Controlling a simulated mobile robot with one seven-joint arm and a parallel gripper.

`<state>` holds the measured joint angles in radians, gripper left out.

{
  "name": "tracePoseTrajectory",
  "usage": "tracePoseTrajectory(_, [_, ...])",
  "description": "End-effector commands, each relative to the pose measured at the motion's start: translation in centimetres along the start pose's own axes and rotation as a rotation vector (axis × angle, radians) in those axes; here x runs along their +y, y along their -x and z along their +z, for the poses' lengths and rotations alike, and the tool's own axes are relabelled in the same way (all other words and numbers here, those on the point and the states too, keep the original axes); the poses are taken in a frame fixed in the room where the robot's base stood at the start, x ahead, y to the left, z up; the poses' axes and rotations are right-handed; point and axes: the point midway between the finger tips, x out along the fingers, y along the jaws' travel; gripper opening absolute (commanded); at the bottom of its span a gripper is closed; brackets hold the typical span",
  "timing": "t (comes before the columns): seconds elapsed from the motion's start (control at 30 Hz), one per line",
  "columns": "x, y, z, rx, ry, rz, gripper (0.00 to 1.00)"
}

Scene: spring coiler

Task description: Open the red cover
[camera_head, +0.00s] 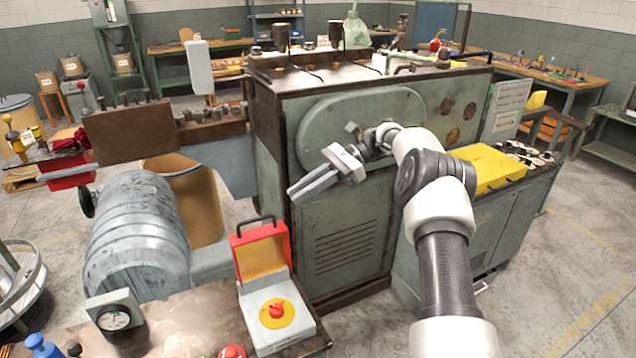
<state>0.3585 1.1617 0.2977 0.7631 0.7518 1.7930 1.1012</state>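The red cover (238,241) belongs to a small light-grey box (287,335) on the bench at the front. The cover stands raised at the back of the box, with its yellowish inner face showing and a dark handle at its top. Below it, a red knob (277,310) on a yellow disc is exposed. My gripper (291,196) is above and behind the raised cover, a little to its right, in front of the big green machine. Its two grey fingers point left and lie close together, with nothing seen between them. It is apart from the cover.
A white dial gauge (114,318) sits left of the box. A red button (232,352) is at the bench's front edge. The green machine (345,240) stands close behind my gripper. A large grey drum (135,235) is at the left. Floor is clear at the right.

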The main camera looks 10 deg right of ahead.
Motion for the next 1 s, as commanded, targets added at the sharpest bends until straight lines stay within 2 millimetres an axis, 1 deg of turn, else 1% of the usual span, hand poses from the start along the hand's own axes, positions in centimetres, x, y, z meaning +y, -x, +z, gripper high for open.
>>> tracePoseTrajectory(0.03, [-0.1,1.0,-0.1,0.0,0.002,-0.003,0.15])
tracePoseTrajectory(0.1, [0.0,2.4,-0.2,0.001,0.001,-0.003,0.15])
tracePoseTrajectory(0.3, [-0.2,4.1,0.0,-0.002,0.001,-0.001,0.15])
tracePoseTrajectory(0.4, [-0.1,4.6,0.0,-0.001,0.001,0.0,0.15])
tracePoseTrajectory(0.6, [0.0,5.0,0.0,-0.001,-0.001,0.001,0.15])
tracePoseTrajectory(0.87, [0.0,5.0,0.1,0.001,0.001,0.001,0.15])
tracePoseTrajectory(0.97, [-0.2,4.8,1.2,0.027,0.022,0.003,0.15])
tracePoseTrajectory(1.0, [-0.3,4.7,2.1,0.048,0.039,0.006,0.15])
